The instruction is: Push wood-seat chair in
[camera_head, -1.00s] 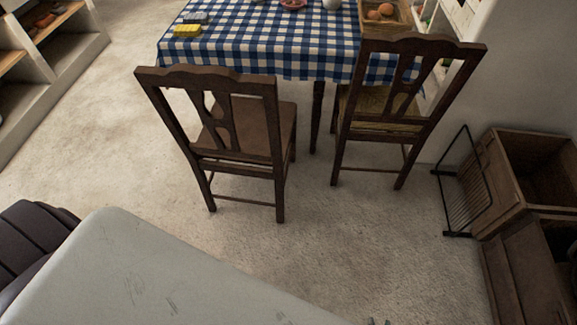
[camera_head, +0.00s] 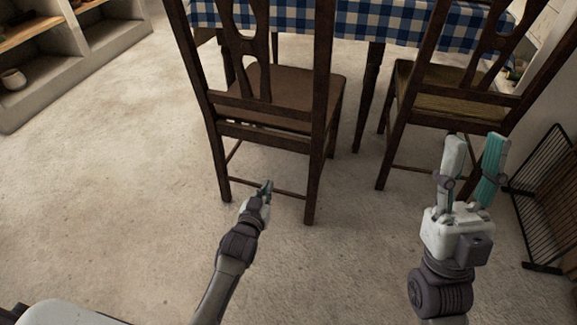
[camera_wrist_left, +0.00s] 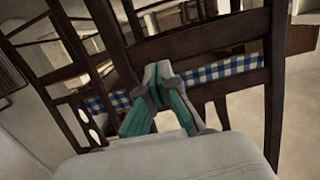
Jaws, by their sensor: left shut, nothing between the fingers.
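The wood-seat chair (camera_head: 283,92), dark brown with a smooth brown seat, stands in front of the checked table (camera_head: 365,22), its back toward me. Its top rail is cut off by the picture edge. My left gripper (camera_head: 266,188) is shut and empty, low by the rear legs and lower rung; I cannot tell if it touches. In the left wrist view, the gripper (camera_wrist_left: 157,72) shows in front of dark chair-back bars (camera_wrist_left: 200,40), with the tablecloth (camera_wrist_left: 222,69) behind. My right gripper (camera_head: 473,150) is open and empty, its fingers spread, in front of the other chair.
A second chair (camera_head: 452,103) with a woven seat stands to the right, near the wall. A black wire rack (camera_head: 548,205) stands at the far right. A pale shelf unit (camera_head: 75,60) is at the upper left. The floor (camera_head: 110,190) on the left is clear.

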